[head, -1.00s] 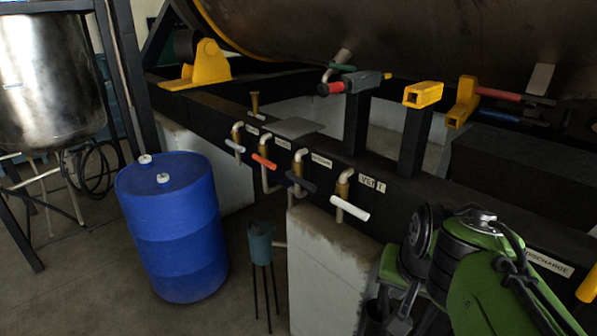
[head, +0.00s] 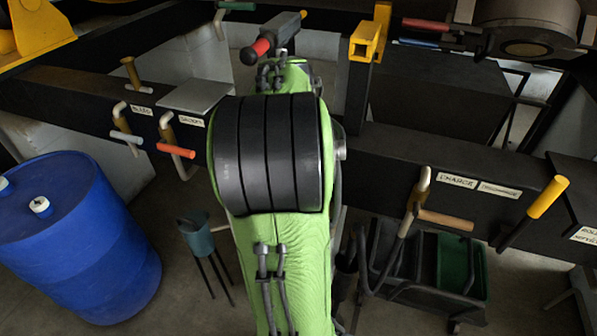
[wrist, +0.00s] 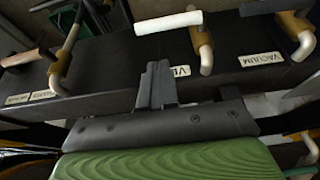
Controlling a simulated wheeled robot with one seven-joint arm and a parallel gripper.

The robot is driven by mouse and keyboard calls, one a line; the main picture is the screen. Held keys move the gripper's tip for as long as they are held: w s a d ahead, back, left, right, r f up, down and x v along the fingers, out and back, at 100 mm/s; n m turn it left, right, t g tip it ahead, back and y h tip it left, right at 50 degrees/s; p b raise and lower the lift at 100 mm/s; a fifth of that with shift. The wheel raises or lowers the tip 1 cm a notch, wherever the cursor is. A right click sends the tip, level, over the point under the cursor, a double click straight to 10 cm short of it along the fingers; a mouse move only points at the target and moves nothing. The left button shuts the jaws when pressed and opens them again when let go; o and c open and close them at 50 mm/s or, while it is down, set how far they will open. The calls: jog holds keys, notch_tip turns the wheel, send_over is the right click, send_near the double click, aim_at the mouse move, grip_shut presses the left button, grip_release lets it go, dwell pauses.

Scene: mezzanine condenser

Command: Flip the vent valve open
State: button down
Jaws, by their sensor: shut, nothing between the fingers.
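The vent valve's white handle (wrist: 168,23) sits near the top of the wrist view, on a pale bent pipe with a brass-coloured collar (wrist: 200,37). Its label (wrist: 182,71) is partly covered by my gripper (wrist: 156,72). The fingers are shut and empty, pointing toward the dark beam beside the label. In the picture the handle lies just above the fingertips; I see no clear contact. In the head view my own green arm hides the vent valve and the gripper.
A yellow handle (head: 547,197) is at right. A blue drum (head: 75,240) stands at left. The vacuum label (wrist: 262,59) is right of the gripper.

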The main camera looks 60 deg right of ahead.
jog(key=x, duration=1.4)
jog(key=shift+a+f, duration=0.15)
jog(key=shift+a, duration=0.15)
jog(key=shift+w, duration=0.1)
